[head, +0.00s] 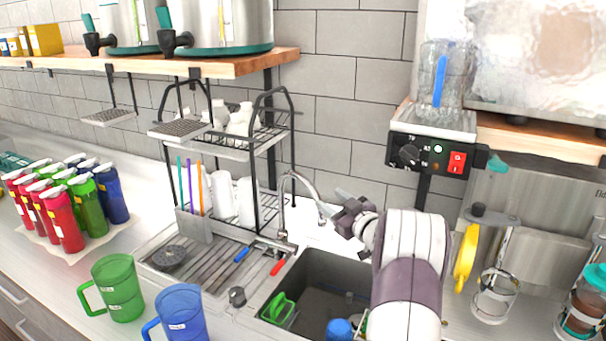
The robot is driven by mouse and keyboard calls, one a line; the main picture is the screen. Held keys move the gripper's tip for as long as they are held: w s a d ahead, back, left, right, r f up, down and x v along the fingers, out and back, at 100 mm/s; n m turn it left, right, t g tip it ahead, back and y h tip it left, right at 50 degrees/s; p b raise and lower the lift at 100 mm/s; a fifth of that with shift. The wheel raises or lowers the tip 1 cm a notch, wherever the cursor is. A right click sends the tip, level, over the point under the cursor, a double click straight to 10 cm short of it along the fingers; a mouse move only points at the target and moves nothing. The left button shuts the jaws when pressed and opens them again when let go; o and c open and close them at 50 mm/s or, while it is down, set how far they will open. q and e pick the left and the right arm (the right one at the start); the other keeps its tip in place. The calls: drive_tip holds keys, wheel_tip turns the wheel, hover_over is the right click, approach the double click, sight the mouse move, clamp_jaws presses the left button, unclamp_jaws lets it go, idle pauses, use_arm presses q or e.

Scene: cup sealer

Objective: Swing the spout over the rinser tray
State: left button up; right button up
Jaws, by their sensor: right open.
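The curved metal spout (300,178) rises from a tap base behind the sink, and its free end hangs on the right, toward the sink basin (327,290). The ribbed metal tray (212,272) left of the basin looks like the rinser tray; a dark round perforated disc (168,257) lies at its left end. My right gripper (328,208) is open just right of the spout's end, fingers pointing left. I cannot tell whether it touches the spout. My own right arm hides part of the basin's right side. My left gripper is not in view.
A two-tier rack (222,148) with cups and straws stands behind the tray. A green jug (118,287) and a blue jug (181,315) stand in front. Red and blue handles lie by the basin edge.

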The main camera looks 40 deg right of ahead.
sight(314, 188)
drive_tip(key=w+p, duration=0.1)
drive_tip(key=w, duration=0.2)
drive_tip(key=w+p, duration=0.1)
drive_tip(key=w, duration=0.2)
drive_tip(key=w+p, duration=0.1)
drive_tip(key=w, duration=0.2)
drive_tip(key=shift+w+d, duration=0.35)
drive_tip(key=shift+w+p, duration=0.3)
drive_tip(key=shift+r, duration=0.1)
drive_tip(key=shift+a, duration=0.1)
drive_tip(key=shift+w, duration=0.15)
